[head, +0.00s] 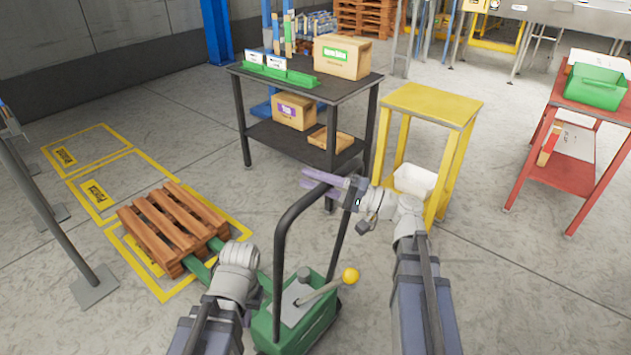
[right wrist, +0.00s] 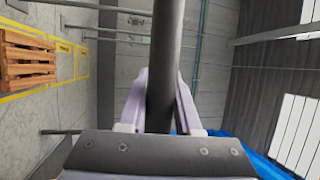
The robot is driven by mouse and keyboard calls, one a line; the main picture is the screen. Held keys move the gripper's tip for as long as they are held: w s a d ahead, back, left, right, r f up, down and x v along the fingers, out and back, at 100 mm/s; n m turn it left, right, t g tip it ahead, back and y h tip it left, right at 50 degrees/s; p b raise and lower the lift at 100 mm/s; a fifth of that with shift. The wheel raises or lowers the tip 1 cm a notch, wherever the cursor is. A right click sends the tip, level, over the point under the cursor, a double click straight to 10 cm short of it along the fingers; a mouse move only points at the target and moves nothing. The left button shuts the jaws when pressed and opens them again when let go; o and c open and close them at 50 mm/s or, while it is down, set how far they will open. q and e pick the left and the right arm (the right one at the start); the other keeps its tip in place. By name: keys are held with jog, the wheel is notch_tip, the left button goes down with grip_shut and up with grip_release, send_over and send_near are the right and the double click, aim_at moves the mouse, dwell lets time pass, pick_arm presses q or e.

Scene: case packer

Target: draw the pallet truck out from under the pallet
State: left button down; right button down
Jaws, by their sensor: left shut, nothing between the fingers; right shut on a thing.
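The green pallet truck (head: 262,327) stands in front of me, with a tall black loop handle (head: 281,240) and a yellow-knobbed lever (head: 350,275). Its green forks (head: 199,272) run into the near end of the wooden pallet (head: 172,225); the rest of them is hidden under the slats. My right gripper (head: 325,182) is shut on the top of the handle, and the bar shows between its pale purple fingers in the right wrist view (right wrist: 163,95). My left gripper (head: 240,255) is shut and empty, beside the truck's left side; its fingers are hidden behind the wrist.
A dark table (head: 350,93) with boxes stands beyond the handle. A yellow stand (head: 432,103) and a red cart (head: 560,102) are to the right. Yellow floor bays (head: 100,150) lie at left, near a grey post (head: 40,200). Floor right of my right arm is clear.

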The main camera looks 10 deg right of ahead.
jog(key=c, duration=0.6)
grip_release()
jog(key=b+v, duration=0.1)
jog(key=v, duration=0.7)
